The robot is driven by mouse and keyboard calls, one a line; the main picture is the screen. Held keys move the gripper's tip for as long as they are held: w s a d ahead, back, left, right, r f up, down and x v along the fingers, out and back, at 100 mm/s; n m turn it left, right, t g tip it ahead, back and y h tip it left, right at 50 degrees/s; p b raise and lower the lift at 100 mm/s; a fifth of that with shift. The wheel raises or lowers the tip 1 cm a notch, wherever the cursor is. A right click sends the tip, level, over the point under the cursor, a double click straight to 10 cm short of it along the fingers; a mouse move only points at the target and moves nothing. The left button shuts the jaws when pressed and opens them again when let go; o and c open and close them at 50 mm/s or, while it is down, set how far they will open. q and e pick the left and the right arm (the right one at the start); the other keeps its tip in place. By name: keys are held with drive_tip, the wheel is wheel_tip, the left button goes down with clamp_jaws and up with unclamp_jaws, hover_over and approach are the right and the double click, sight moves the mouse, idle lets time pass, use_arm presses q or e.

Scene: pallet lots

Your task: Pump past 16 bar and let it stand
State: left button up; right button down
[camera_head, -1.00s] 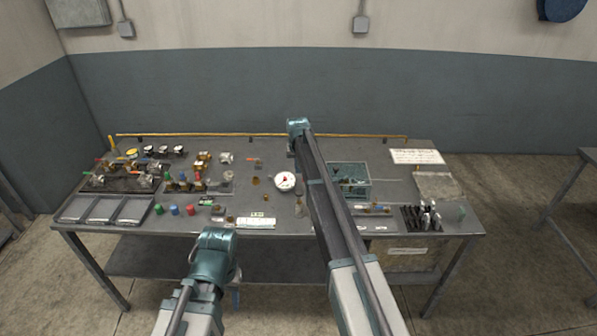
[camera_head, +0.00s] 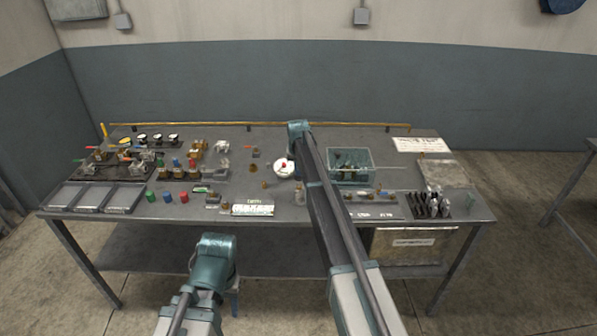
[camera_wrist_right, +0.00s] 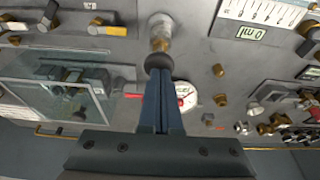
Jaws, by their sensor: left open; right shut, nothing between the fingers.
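A round white gauge (camera_head: 284,168) with a red mark stands mid-bench, partly beside my right arm. It also shows in the right wrist view (camera_wrist_right: 186,96), partly behind my fingers; its reading is too small to tell. My right gripper (camera_wrist_right: 159,76) is shut and empty, its blue fingertips close to a dark round knob (camera_wrist_right: 158,62) on a brass stem; I cannot tell if they touch. A red lever (camera_wrist_right: 133,95) shows beside the fingers. In the head view my right fingers are hidden. My left gripper (camera_head: 235,300) is open, low in front of the bench, mostly hidden by its wrist.
A clear teal bin (camera_head: 350,167) stands right of my right arm. Grey trays (camera_head: 95,199), coloured caps (camera_head: 167,196) and valves and fittings fill the left. A rack of dark tools (camera_head: 430,204) stands at the right front. A yellow pipe (camera_head: 230,124) runs along the back.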

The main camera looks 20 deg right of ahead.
sight(299, 178)
wheel_tip(299, 178, down, 4)
drive_tip(key=b, duration=0.3)
drive_tip(key=shift+r+b, duration=0.15)
drive_tip(key=shift+b, duration=0.25)
drive_tip(key=shift+s+r, duration=0.15)
drive_tip(key=shift+r, duration=0.1)
drive_tip(key=shift+r+p, duration=0.5)
drive_tip(key=shift+p, duration=0.35)
drive_tip(key=d+p+v, duration=0.1)
drive_tip(key=p+v, duration=1.1)
drive_tip(key=shift+w+a+r, duration=0.3)
drive_tip(key=shift+a+r, duration=0.15)
drive_tip(key=shift+r, duration=0.1)
